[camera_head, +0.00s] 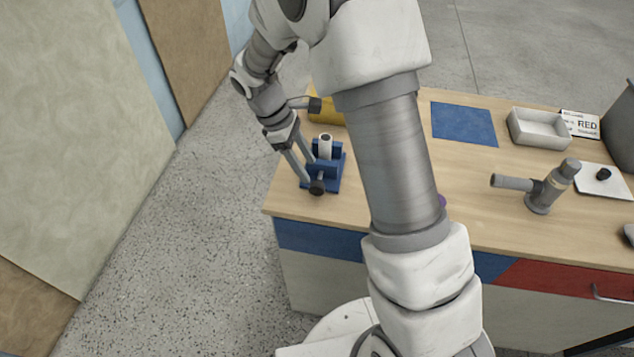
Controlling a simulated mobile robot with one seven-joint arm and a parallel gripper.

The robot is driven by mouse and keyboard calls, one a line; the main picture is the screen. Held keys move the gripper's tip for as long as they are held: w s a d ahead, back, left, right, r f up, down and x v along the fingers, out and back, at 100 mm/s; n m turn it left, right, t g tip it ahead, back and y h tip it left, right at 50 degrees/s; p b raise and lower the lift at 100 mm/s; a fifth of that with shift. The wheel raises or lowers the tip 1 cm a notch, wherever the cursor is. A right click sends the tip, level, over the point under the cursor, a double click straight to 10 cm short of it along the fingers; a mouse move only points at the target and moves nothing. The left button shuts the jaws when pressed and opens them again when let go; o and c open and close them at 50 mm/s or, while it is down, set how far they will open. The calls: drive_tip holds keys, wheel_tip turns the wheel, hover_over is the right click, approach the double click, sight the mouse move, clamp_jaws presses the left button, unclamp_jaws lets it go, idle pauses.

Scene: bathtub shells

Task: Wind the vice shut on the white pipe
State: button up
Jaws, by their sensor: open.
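A blue vice (331,175) stands near the left end of the wooden bench. A short white pipe (325,146) stands upright in it, its dark open end up; I cannot tell whether the jaws touch it. A dark round knob (317,187) is at the vice's near side, on its screw. My gripper (304,168) reaches down from the upper left beside the vice. Its two fingers are apart, just left of the vice and above the knob; I cannot tell whether they touch anything. My arm crosses the middle of the view and hides part of the bench.
A yellow object (325,112) lies behind the vice, with a dark-ended handle near it. Floor lies open left of the bench.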

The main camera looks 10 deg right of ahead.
sight(317, 184)
drive_tip(key=x, duration=0.7)
drive_tip(key=shift+f, duration=0.1)
clamp_jaws()
